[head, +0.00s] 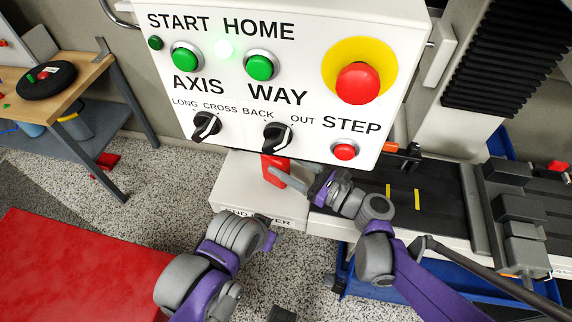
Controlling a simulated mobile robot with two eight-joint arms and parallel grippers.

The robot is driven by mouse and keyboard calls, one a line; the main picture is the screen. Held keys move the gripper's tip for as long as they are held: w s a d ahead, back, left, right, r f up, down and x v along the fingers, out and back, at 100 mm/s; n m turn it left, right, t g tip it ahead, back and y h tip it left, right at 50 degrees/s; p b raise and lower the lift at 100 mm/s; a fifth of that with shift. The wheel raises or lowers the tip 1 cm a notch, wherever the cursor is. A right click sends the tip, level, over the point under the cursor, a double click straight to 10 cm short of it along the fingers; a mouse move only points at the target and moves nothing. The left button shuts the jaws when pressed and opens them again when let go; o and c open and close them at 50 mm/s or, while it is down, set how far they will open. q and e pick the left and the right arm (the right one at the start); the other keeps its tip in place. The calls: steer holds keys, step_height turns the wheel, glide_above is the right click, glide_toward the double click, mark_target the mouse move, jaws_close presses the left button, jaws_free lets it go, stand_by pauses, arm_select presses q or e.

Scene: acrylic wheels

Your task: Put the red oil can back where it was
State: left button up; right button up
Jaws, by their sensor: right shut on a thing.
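The red oil can (273,172) shows just below the lower edge of the white control panel, over a pale machine cover. Its upper part is hidden behind the panel. My right gripper (283,178) is at the can from the right and is shut on it. Whether the can touches the cover beneath is not clear. My left arm reaches up from the bottom of the head view. Its gripper end (266,224) is small and dark near the front of the cover, apart from the can, and its finger state is unclear.
The control panel (300,133) overhangs the can closely, with knobs and a red emergency button (358,83). A dark machine bed (435,190) lies to the right. A blue tray (420,280) is below it. A wooden workbench (92,72) and red mat (75,270) are left.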

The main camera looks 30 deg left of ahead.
steer(key=shift+w+f, duration=0.1)
steer(key=shift+f, duration=0.45)
steer(key=shift+w+a, duration=0.1)
steer(key=shift+a, duration=0.05)
steer(key=shift+r, duration=0.1)
steer(key=o, duration=0.8)
steer(key=shift+o, duration=0.2)
steer(key=shift+r, duration=0.15)
steer(key=d, duration=0.4)
steer(key=s+d, duration=0.1)
steer(key=d, duration=0.3)
steer(key=s+d, duration=0.1)
steer(key=d, duration=0.3)
steer(key=shift+s+f, duration=0.1)
steer(key=shift+f, duration=0.1)
